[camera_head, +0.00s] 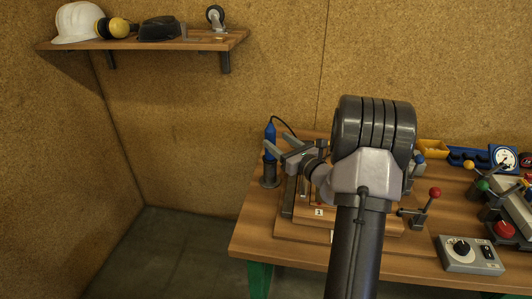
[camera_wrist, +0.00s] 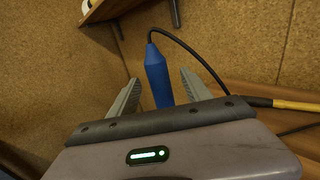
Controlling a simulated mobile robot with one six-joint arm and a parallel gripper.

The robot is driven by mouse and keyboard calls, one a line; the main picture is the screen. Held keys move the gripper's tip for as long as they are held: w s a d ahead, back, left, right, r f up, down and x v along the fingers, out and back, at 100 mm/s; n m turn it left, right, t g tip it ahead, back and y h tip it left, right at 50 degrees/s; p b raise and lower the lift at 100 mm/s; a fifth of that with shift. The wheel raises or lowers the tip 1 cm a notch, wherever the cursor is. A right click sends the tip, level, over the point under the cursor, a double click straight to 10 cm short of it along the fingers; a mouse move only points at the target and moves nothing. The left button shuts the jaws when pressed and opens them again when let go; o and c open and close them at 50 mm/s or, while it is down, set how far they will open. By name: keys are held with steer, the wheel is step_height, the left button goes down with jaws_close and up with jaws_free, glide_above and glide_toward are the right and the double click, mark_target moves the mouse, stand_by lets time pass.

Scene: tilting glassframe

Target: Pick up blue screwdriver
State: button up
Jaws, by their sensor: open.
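The blue screwdriver (camera_head: 270,139) stands upright in a dark round holder (camera_head: 270,173) at the left end of the workbench, with a black cable leading from its top. My gripper (camera_head: 279,148) is at the screwdriver, its jaws apart. In the wrist view the blue screwdriver (camera_wrist: 157,75) stands between the two open fingers of my gripper (camera_wrist: 158,90), with a visible gap on each side. Its lower end is hidden behind the gripper body. I cannot tell the exact depth between fingers and handle.
The wooden workbench (camera_head: 245,240) carries a fixture partly hidden by my arm, a lever with a red knob (camera_head: 435,192), a grey control box (camera_head: 470,254), a yellow bin (camera_head: 432,149) and a gauge (camera_head: 504,157). A wall shelf (camera_head: 215,42) holds a white helmet (camera_head: 79,22).

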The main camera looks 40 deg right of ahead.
steer(key=w+b, duration=0.2)
steer(key=w, duration=0.5)
steer(key=shift+w+d+r, duration=0.15)
steer(key=shift+w+r, duration=0.05)
steer(key=shift+r, duration=0.25)
jaws_close()
